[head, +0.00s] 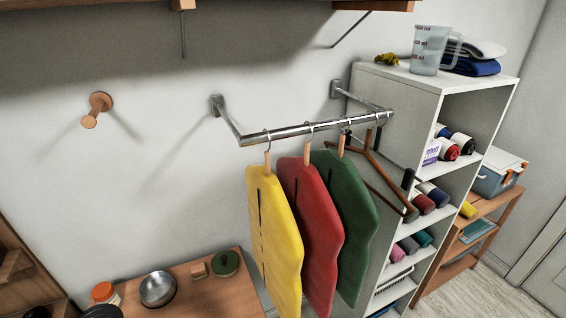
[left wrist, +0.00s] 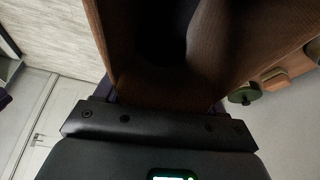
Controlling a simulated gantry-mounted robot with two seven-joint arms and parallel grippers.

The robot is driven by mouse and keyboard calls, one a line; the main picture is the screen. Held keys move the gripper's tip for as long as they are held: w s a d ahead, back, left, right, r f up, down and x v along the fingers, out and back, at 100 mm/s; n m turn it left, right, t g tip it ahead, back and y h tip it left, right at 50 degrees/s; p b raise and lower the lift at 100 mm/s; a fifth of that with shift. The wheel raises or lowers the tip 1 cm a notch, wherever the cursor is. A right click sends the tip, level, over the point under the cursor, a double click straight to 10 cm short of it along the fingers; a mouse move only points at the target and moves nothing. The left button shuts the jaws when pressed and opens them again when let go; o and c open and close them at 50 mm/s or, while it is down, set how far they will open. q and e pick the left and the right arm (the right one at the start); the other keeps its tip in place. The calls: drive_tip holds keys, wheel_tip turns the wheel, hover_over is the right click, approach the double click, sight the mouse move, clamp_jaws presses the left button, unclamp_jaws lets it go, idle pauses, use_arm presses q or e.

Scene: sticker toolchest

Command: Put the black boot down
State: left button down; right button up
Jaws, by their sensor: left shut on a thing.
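My left gripper (left wrist: 155,125) shows as a dark bar and housing across the lower part of the left wrist view. It is shut on a boot-like thing (left wrist: 155,88), which fills the upper middle of that view right against it. The held thing looks brown and ribbed, not plain black, with a dark hollow in it. Its full shape is cut off, and the fingertips are hidden. The head view shows neither gripper and no boot.
A low wooden table (head: 195,285) carries a metal bowl (head: 157,289) and a green lidded pot (head: 225,263). Yellow, red and green garments (head: 275,235) hang from a wall rail (head: 300,128). A white shelf unit (head: 410,85) stands right of them. Pale floor (head: 490,295) shows at lower right.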

use_arm(q)
drive_tip(key=shift+s+d+r+n+t, duration=0.1)
drive_tip(key=shift+s+d+n+t, duration=0.1)
drive_tip(key=shift+s+n, duration=0.2)
drive_tip(key=shift+s+d+r+n+t, duration=0.1)
drive_tip(key=shift+s+n+t, duration=0.15)
drive_tip(key=shift+n, duration=0.25)
drive_tip(key=shift+d+r+n+y, duration=0.15)
drive_tip(key=shift+n+y, duration=0.25)
drive_tip(key=shift+n, duration=0.3)
drive_tip(key=n, duration=0.2)
drive_tip(key=w+r+n+t+y, duration=0.1)
drive_tip(key=shift+n, duration=0.4)
drive_tip(key=n, duration=0.1)
drive_tip(key=w+n+y, duration=0.1)
drive_tip(key=n, duration=0.1)
drive_tip(key=shift+w+a+r+n+y, duration=0.15)
drive_tip(key=shift+a+r+n+y, duration=0.15)
drive_tip(key=shift+a+r+y, duration=0.1)
drive_tip(key=shift+f, duration=0.1)
